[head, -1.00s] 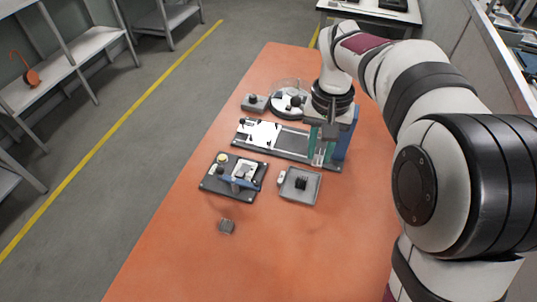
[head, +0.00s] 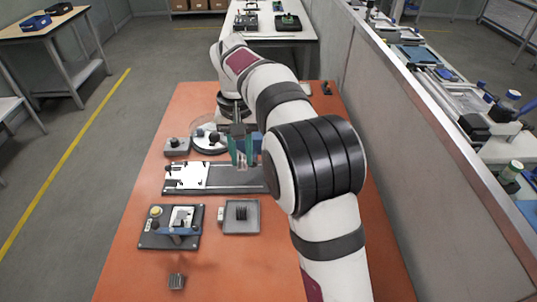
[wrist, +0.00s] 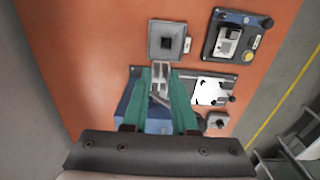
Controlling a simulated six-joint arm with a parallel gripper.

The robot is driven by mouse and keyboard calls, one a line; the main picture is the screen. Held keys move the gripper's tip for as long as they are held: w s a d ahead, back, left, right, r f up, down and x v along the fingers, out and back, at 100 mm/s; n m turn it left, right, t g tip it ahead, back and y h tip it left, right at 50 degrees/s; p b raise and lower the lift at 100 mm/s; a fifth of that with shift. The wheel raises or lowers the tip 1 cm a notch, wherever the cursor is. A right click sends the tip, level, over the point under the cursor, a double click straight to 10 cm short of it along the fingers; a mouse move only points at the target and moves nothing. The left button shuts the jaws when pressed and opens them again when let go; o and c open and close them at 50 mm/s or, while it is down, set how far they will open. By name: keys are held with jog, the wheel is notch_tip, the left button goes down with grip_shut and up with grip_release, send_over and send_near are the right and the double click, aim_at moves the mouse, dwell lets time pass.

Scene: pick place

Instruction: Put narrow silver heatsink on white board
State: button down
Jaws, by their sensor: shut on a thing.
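My gripper (head: 242,163) has green fingers and is shut on the narrow silver heatsink (wrist: 160,78), which shows between the fingertips in the wrist view. The gripper is above the right part of a dark fixture plate (head: 235,187). The white board (head: 187,176) lies on the left part of that plate, with small dark parts around it. It also shows right of my fingers in the wrist view (wrist: 211,92). The held heatsink is apart from the board, to its right in the head view. Its lower end is hard to make out there.
A grey tray (head: 229,229) holds a black finned block (head: 241,212). Left of it is a dark fixture (head: 152,241) with a blue lever. A small grey finned block (head: 177,282) lies on the orange table. A blue bin (wrist: 136,112) is beside my fingers.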

jog(key=a+f, duration=0.6)
jog(key=a, duration=0.3)
jog(key=a+f, duration=0.5)
jog(key=a, duration=0.5)
jog(key=shift+d+f, duration=0.1)
jog(key=shift+f, duration=3.4)
jog(key=shift+f, duration=0.1)
jog(key=shift+f, duration=0.3)
jog(key=shift+f, duration=0.15)
jog(key=shift+f, duration=0.25)
